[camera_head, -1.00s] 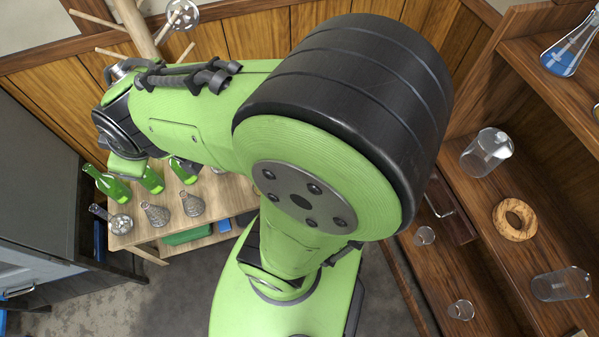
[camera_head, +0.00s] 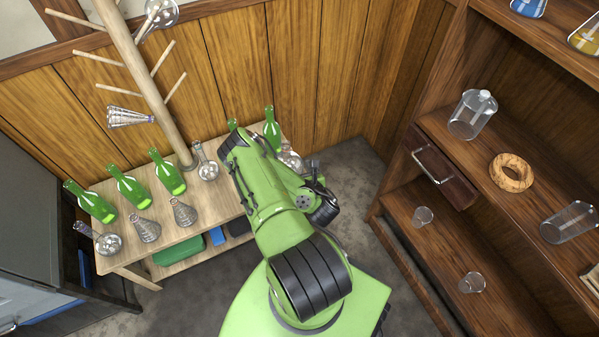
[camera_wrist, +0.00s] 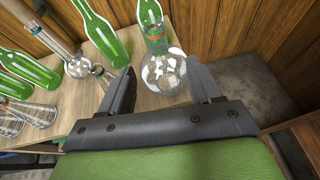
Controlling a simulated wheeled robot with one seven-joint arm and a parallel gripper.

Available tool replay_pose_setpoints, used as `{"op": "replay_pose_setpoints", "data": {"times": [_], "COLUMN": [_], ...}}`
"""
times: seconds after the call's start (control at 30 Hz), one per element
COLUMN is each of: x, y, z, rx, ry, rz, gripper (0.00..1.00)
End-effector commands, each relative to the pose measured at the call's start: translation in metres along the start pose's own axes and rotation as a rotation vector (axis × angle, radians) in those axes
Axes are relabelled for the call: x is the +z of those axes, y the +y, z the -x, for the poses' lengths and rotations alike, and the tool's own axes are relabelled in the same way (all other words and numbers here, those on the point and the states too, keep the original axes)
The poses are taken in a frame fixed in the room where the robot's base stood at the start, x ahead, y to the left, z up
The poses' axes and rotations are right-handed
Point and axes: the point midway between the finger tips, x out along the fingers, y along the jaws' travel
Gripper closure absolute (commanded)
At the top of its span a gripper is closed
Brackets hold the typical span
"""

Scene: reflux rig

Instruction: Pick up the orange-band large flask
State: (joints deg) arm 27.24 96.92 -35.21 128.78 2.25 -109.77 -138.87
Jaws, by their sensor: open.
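A clear round-bottomed flask (camera_wrist: 163,72) stands near the table's right end, in the wrist view between and a little beyond my gripper's fingertips. An orange tint shows around the base of its neck, but the band is not sharp. In the head view this flask (camera_head: 291,160) is partly hidden by my arm. My gripper (camera_wrist: 161,82) is open, one dark finger on each side of the flask's body, with no clear contact visible. A green bottle (camera_wrist: 152,28) stands right behind the flask.
The wooden table (camera_head: 212,205) holds several green bottles (camera_head: 127,187), another round flask (camera_head: 206,168) and conical flasks (camera_head: 147,229). A wooden peg rack (camera_head: 150,90) rises behind it. A shelf unit (camera_head: 470,165) with glassware stands at right. Bare floor lies between table and shelf.

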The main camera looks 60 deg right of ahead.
Motion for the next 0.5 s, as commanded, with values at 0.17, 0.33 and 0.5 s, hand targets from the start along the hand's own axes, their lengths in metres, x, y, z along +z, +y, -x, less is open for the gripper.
{"op": "replay_pose_setpoints", "data": {"times": [0.17, 0.33, 0.5], "x": [-0.003, -0.003, -0.003], "y": [0.002, 0.003, 0.002], "z": [-0.021, -0.065, -0.098], "rx": [0.018, 0.017, 0.014], "ry": [-0.009, -0.009, -0.006], "rz": [0.030, 0.028, 0.026], "gripper": [0.37, 0.37, 0.37]}}
